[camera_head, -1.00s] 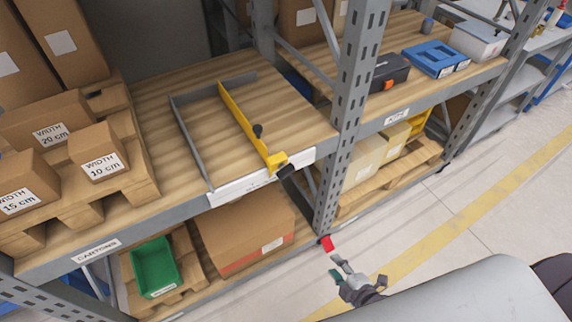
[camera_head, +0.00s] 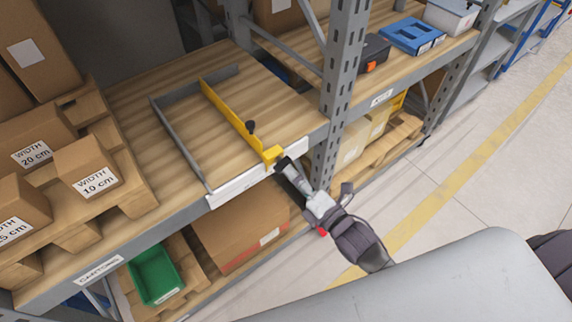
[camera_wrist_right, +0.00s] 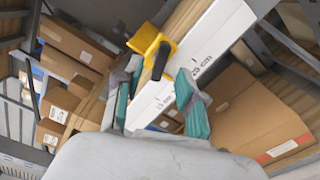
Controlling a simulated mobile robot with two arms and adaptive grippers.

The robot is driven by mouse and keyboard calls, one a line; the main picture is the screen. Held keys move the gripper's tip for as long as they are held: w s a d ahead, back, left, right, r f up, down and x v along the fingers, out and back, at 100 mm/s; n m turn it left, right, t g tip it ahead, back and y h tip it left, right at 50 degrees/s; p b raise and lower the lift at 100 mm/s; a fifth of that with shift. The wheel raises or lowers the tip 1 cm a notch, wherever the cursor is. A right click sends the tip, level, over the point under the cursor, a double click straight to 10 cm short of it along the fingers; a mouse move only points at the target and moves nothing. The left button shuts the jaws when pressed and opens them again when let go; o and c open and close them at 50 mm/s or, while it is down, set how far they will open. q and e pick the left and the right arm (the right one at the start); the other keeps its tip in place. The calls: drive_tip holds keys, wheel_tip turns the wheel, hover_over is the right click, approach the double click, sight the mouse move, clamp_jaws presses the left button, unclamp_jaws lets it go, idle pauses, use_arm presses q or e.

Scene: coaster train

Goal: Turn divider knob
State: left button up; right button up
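The yellow divider (camera_head: 232,112) stands on the wooden shelf, with a small black handle (camera_head: 251,126) on top. Its black knob (camera_wrist_right: 161,62) is at the divider's front end, above the white scale strip (camera_head: 240,184). My right gripper (camera_head: 290,173) is at the shelf's front edge, by the knob. In the wrist view, the right gripper's teal fingers (camera_wrist_right: 157,82) are spread, one on each side of the knob. Contact with the knob cannot be made out. In the head view, the gripper largely hides the knob. My left gripper is not in view.
A grey fixed rail (camera_head: 180,140) stands left of the divider. Cartons marked with widths (camera_head: 88,170) sit on a pallet at left. A grey rack upright (camera_head: 337,95) stands close right of my gripper. A large carton (camera_head: 238,232) and green bin (camera_head: 155,275) are below.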

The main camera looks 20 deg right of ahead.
sight(282, 163)
drive_tip(key=x, duration=0.3)
drive_tip(key=shift+w+a, duration=0.15)
drive_tip(key=shift+w, duration=0.2)
clamp_jaws()
